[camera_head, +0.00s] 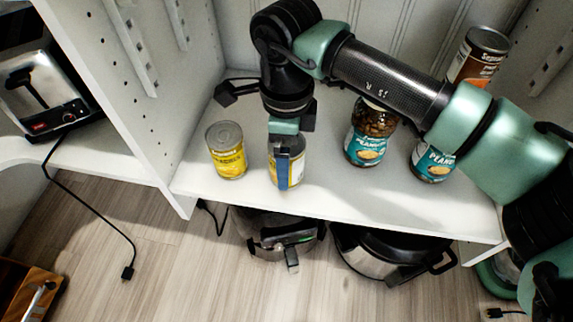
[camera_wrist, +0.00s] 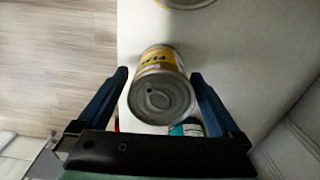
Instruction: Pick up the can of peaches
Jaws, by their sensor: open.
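A can with a yellow label (camera_head: 299,170) stands on the white shelf, partly hidden behind my gripper (camera_head: 284,172) in the head view. In the wrist view this can (camera_wrist: 162,92) lies between my two blue fingers, with its grey lid facing the camera. My gripper is open, one finger on each side of the can; I cannot tell whether either touches it. A second yellow can (camera_head: 226,158) stands upright to the left. Its label seems to read peaches, but the print on both cans is too small to be sure.
Two teal-labelled peanut jars (camera_head: 366,140) (camera_head: 431,163) stand to the right under my arm, with a brown can (camera_head: 480,58) behind. A side panel (camera_head: 125,100) bounds the shelf at left. Pots (camera_head: 385,255) sit below the shelf's front edge.

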